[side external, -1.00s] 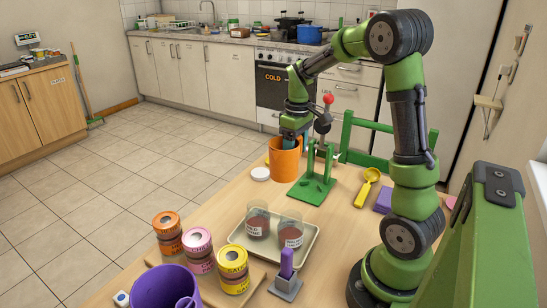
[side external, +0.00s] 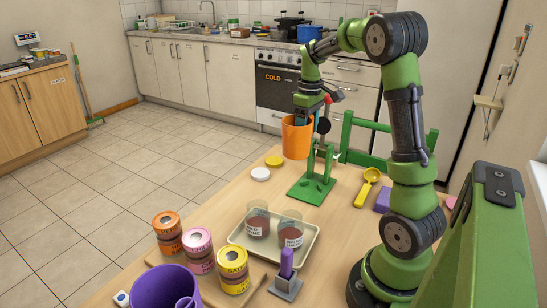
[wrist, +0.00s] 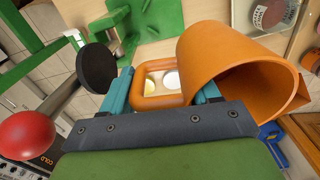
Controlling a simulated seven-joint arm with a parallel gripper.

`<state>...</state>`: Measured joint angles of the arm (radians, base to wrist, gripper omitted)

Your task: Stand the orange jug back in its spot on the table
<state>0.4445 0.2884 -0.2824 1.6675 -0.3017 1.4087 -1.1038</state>
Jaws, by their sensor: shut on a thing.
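The orange jug (side external: 297,140) is upright in the side view, raised above the table (side external: 230,200) near its far end. My gripper (side external: 304,115) is above it, shut on the jug. In the wrist view the jug (wrist: 235,75) fills the right side, and its looped handle (wrist: 160,101) lies between the teal fingers of my gripper (wrist: 163,88).
A green stand (side external: 312,189) with a red-knobbed lever is close to the jug's right. A tray (side external: 308,252) with two clear cups, a yellow scoop (side external: 368,187), stacked tins (side external: 198,250) and a purple pitcher (side external: 165,288) stand nearer.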

